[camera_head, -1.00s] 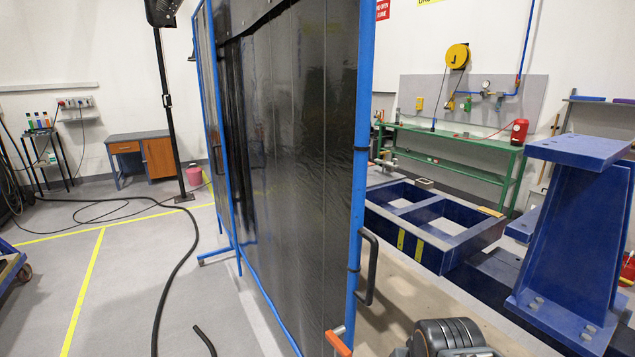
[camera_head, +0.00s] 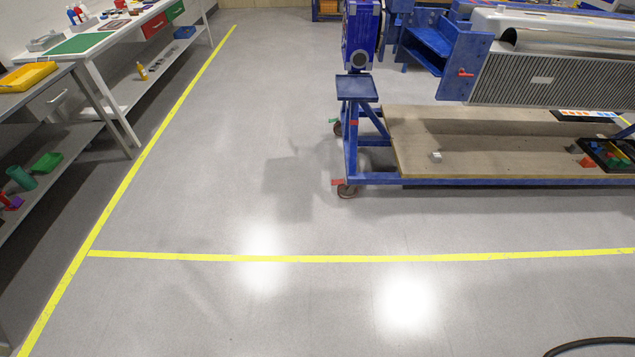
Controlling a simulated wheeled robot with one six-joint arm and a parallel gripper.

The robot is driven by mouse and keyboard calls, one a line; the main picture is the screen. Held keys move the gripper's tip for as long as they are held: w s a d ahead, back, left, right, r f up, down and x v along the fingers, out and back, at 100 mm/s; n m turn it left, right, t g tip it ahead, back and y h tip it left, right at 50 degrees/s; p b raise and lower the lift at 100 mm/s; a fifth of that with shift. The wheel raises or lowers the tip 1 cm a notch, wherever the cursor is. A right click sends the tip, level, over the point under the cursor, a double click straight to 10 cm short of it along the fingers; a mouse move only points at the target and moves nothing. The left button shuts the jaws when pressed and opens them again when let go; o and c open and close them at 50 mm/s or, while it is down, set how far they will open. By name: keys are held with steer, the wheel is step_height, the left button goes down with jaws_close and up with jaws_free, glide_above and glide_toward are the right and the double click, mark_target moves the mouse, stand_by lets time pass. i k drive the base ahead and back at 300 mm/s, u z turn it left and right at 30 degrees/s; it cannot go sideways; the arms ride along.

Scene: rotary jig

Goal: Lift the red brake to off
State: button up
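A blue wheeled jig frame (camera_head: 362,152) stands at the upper right in the head view. Its near left caster (camera_head: 346,190) has a small red tab (camera_head: 338,182) sticking out to the left, which looks like a brake pedal. The farther left caster (camera_head: 338,129) has a small green tab (camera_head: 334,121). A red lever (camera_head: 466,73) sits on the blue plate at the end of the ribbed part. I cannot tell from this distance whether the red tab is pressed down. My gripper is not in view.
Open grey floor (camera_head: 210,200) lies in front of the jig, crossed by a yellow floor line (camera_head: 320,259). Benches (camera_head: 98,45) with boxes and tools line the left side. A black cable (camera_head: 590,343) curves at the bottom right corner.

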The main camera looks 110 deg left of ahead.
mark_target(339, 181)
steer(key=u, duration=3.8)
steer(key=i, duration=1.75)
steer(key=u, duration=0.2)
steer(key=i, duration=1.9)
steer(key=z, duration=0.2)
